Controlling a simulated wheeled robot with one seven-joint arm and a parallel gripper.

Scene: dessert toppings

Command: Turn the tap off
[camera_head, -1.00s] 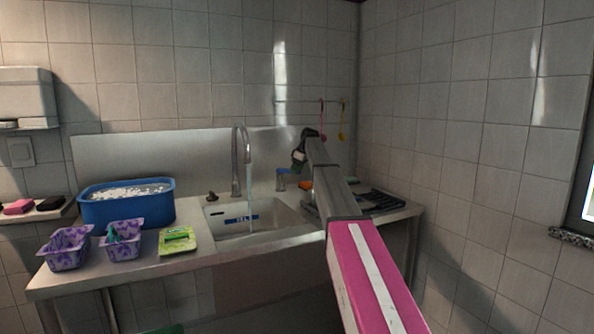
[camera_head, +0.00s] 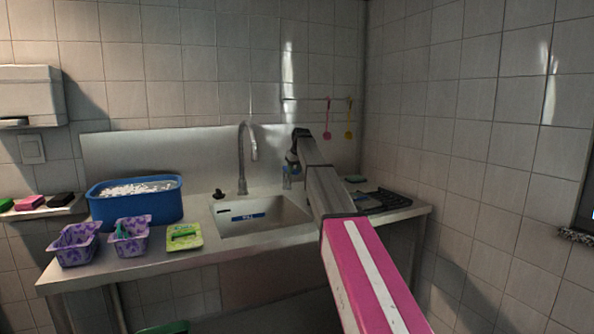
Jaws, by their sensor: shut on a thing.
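The tap (camera_head: 243,160) is a tall curved metal spout behind the sink (camera_head: 262,214). No water shows falling from it. A small dark knob (camera_head: 217,194) sits on the counter left of the spout. My gripper (camera_head: 292,162) is right of the spout, in front of the back panel, beside a clear bottle-like thing (camera_head: 287,178). Its jaws are small, dark and partly hidden by my arm. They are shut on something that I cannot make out.
A blue tub (camera_head: 136,205) with white contents, two purple containers (camera_head: 76,246) and a green-yellow item (camera_head: 184,237) stand left of the sink. A black rack (camera_head: 385,200) and a green sponge (camera_head: 355,179) are at right. Pink and yellow utensils (camera_head: 327,125) hang behind.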

